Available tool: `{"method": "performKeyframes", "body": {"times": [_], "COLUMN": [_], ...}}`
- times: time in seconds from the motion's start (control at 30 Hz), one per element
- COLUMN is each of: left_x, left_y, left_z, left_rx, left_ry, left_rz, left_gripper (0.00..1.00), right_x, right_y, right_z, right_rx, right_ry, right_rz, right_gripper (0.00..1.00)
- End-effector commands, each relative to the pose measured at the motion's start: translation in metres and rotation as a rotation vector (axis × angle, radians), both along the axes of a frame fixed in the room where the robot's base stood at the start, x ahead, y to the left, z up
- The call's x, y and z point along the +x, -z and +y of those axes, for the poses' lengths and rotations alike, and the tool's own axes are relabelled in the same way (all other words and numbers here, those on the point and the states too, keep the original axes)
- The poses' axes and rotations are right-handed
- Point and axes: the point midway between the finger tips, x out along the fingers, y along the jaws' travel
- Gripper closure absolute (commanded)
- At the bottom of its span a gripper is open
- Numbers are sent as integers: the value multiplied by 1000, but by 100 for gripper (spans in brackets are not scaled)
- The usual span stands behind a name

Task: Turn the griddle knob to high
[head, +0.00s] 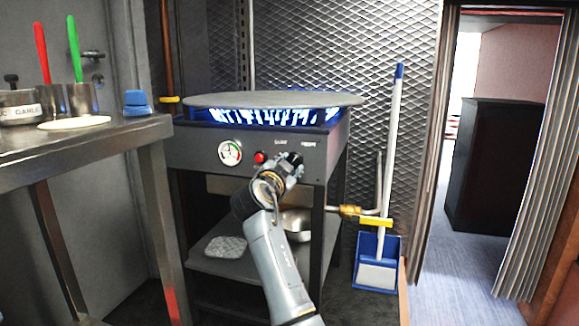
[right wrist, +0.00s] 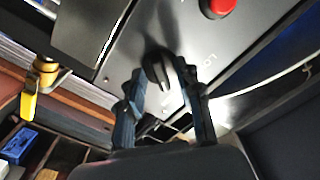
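The griddle (head: 275,100) is a round flat plate on a dark stand, with blue flames showing under it. Its front panel (head: 195,150) has a dial gauge (head: 230,152) and a red button (head: 260,157). My right gripper (head: 292,162) is at this panel, right of the red button, and hides the knob in the head view. In the right wrist view the black knob (right wrist: 156,68) sits between the two fingers of my right gripper (right wrist: 160,82). The fingers are apart, one on each side, with small gaps visible. My left gripper is not in view.
A steel table (head: 70,140) with utensil pots stands at left. A yellow gas valve (head: 376,222) and pipe stick out at the stand's right, near a blue dustpan (head: 377,250). A bowl (head: 297,224) is on the lower shelf. An open doorway is at right.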

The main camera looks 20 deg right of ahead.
Motion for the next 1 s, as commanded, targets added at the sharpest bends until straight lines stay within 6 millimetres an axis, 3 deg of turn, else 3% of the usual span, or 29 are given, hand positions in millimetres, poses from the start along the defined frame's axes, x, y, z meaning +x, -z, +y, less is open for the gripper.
{"method": "performKeyframes", "body": {"times": [0.33, 0.73, 1.0], "left_x": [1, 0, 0], "left_y": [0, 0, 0], "left_z": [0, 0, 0], "left_rx": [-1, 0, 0], "left_ry": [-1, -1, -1], "left_rz": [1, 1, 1], "left_gripper": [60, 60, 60], "right_x": [0, 0, 0], "right_y": [-9, -80, -100], "right_z": [0, 0, 0], "right_rx": [-1, -1, -2], "right_ry": [0, -1, 0], "right_rz": [-4, -5, -1], "right_gripper": [64, 64, 64]}}
